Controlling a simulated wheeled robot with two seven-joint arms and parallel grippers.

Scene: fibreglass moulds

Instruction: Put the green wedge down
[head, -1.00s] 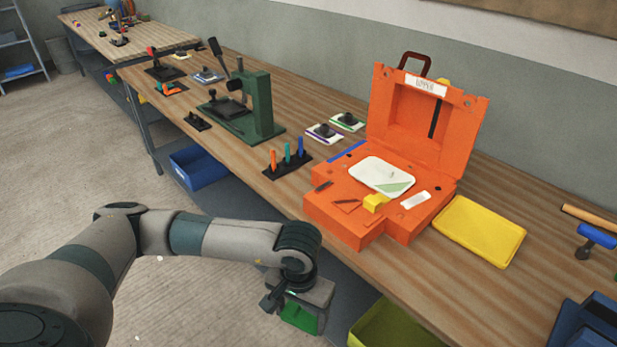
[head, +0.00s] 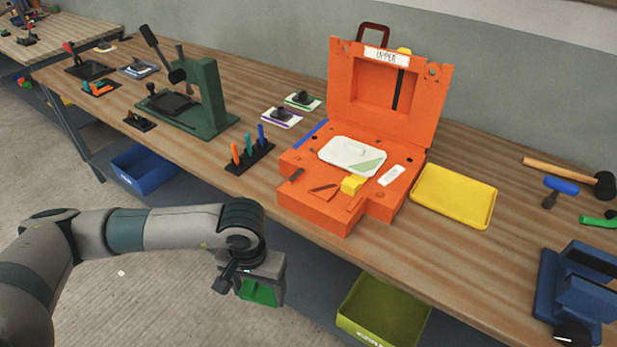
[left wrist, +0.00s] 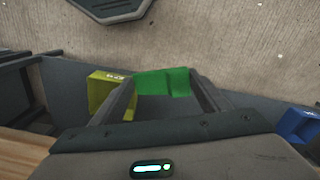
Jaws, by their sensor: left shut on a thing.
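The green wedge (head: 258,292) is held by my left gripper (head: 250,283) in front of the bench's front edge, below the bench top. In the left wrist view the wedge (left wrist: 168,82) sits between the two fingers of my left gripper (left wrist: 160,92), which are shut on it. My right gripper is not in view.
An open orange mould (head: 315,205) stands on the wooden bench (head: 420,260), with a yellow tray (head: 455,196) to its right. An olive bin (head: 383,310) and a blue bin (head: 146,170) sit below the bench top. Bare bench lies in front of the yellow tray.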

